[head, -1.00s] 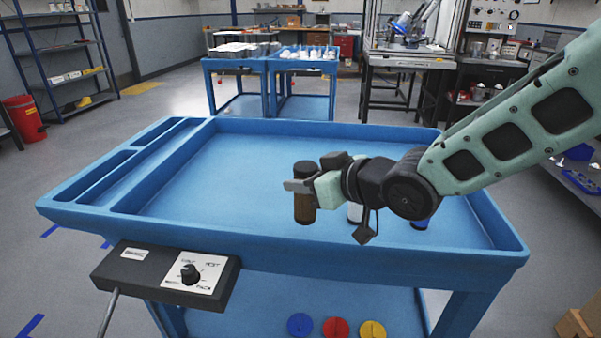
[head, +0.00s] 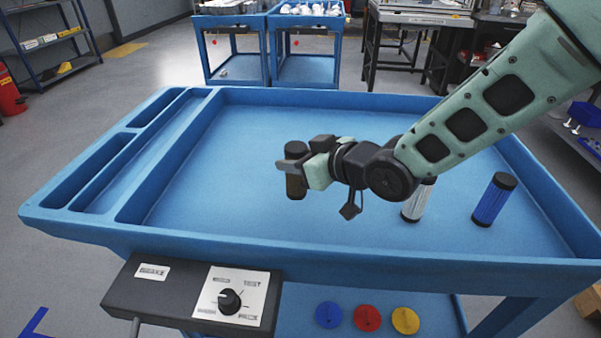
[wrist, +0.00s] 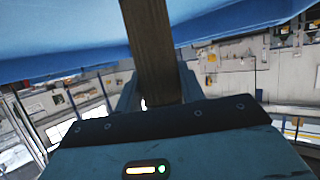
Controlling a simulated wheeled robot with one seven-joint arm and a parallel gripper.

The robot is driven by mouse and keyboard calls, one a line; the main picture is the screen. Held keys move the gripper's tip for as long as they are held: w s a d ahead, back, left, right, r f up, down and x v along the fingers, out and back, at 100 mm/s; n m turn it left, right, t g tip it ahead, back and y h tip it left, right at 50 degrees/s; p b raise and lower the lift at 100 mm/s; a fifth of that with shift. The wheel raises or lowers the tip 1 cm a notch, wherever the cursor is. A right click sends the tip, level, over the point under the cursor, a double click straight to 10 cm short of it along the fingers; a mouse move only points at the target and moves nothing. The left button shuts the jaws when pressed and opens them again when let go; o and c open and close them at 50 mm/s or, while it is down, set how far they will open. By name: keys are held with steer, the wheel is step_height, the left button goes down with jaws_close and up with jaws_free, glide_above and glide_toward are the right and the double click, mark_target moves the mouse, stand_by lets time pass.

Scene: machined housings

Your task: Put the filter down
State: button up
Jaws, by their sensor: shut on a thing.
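A white filter (head: 415,203) with dark ends stands to the right, partly behind my arm. A blue filter (head: 491,200) with black ends stands further right.
A control box with a knob (head: 229,300) is fixed at the tray's front left. Blue, red and yellow discs (head: 367,317) lie on the lower shelf. Narrow compartments (head: 100,170) run along the left side. The tray left of my gripper is clear.

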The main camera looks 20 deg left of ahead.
steer(key=shift+f, duration=1.9)
steer(key=shift+f, duration=0.15)
steer(key=o, duration=1)
steer(key=shift+s+d+r, duration=0.1)
steer(key=shift+d+r, duration=0.1)
steer(key=shift+r, duration=0.05)
steer(key=v, duration=1.1)
steer(key=shift+s+d, duration=0.15)
steer(key=shift+d, duration=0.1)
